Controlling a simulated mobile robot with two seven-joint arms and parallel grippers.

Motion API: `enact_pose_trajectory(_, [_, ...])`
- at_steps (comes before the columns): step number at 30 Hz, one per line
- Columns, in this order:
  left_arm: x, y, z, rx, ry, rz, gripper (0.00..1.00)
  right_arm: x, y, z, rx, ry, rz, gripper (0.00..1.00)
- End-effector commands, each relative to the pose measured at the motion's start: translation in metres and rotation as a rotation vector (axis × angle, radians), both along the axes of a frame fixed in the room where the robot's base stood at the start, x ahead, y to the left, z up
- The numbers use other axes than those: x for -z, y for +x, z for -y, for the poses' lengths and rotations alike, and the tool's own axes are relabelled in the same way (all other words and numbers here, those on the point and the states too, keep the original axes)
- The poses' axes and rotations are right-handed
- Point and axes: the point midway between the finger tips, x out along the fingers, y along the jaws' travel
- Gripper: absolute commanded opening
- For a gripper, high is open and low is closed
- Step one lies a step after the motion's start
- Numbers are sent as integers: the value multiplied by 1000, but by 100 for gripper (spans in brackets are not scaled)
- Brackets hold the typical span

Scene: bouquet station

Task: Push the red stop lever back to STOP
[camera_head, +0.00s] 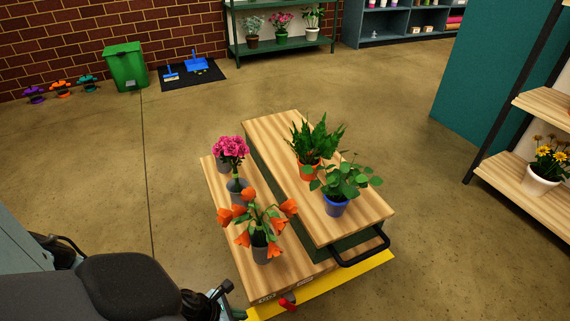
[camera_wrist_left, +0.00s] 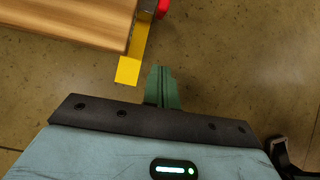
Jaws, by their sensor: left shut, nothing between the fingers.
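The red stop lever (camera_head: 287,302) sits low at the front edge of the wooden stand, and only a small part of it shows. Its red end also shows at the top edge of the left wrist view (camera_wrist_left: 163,8), next to a grey mount. My left gripper (camera_head: 236,313) is at the bottom of the head view, left of the lever and apart from it. In the left wrist view its green fingers (camera_wrist_left: 162,72) are together and empty, over bare floor near a yellow strip. My right gripper is not seen.
The two-level wooden stand (camera_head: 221,195) carries several potted flowers and plants. A black handle bar (camera_head: 362,252) sticks out at its right end. A yellow strip (camera_head: 345,285) runs along the floor at the front.

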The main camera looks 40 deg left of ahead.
Motion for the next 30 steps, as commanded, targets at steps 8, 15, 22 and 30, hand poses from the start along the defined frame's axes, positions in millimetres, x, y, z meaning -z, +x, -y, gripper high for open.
enact_pose_trajectory(8, [11, 5, -9, 39, 39, 9, 0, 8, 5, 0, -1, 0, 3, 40])
enact_pose_trajectory(15, [11, 5, -8, 38, 37, 9, 0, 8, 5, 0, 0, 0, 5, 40])
enact_pose_trajectory(22, [26, 12, -5, 37, 36, 7, 0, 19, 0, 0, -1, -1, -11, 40])
enact_pose_trajectory(30, [66, 38, 7, 36, 35, 7, 0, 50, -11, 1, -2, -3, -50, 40])
